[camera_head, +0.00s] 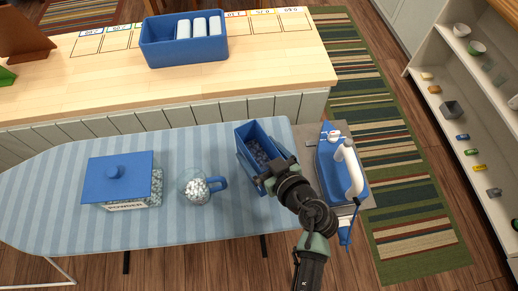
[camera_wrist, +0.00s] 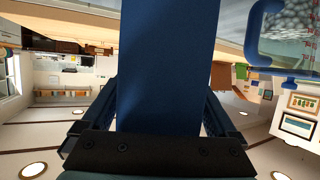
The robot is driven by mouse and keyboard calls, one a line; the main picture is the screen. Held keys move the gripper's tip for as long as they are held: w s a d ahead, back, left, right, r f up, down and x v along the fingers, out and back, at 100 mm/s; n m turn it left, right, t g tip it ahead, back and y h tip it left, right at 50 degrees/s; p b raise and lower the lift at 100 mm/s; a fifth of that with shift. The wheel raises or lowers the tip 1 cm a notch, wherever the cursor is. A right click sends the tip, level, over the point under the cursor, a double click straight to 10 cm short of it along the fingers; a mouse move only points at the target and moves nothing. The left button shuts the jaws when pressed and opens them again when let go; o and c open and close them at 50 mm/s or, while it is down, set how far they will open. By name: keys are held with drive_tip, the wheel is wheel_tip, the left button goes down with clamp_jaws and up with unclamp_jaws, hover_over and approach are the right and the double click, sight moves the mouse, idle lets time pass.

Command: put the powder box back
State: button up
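An open blue box (camera_head: 243,147) with small pale grains inside is at the right end of the ironing board. My gripper (camera_head: 277,174) is at its near right end. In the wrist view a blue wall of the box (camera_wrist: 168,65) fills the gap between my fingers (camera_wrist: 160,115), which look closed on its sides. Whether the box touches the board is unclear. A white container labelled POWDER with a blue lid (camera_head: 118,175) stands at the left on the board. A clear jug of white beads with a blue handle (camera_head: 195,190) stands between them; it also shows in the wrist view (camera_wrist: 290,35).
A blue-and-white iron (camera_head: 345,172) rests just right of my gripper. Behind the board (camera_head: 60,215), a wooden counter (camera_head: 270,50) has marked, labelled squares and a blue bin (camera_head: 185,55) with white rolls. Open shelves (camera_head: 470,120) with small items are at the right.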

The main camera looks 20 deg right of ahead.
drive_tip(key=shift+r, duration=0.15)
drive_tip(key=v, duration=1.2)
drive_tip(key=shift+w+d+r, duration=0.1)
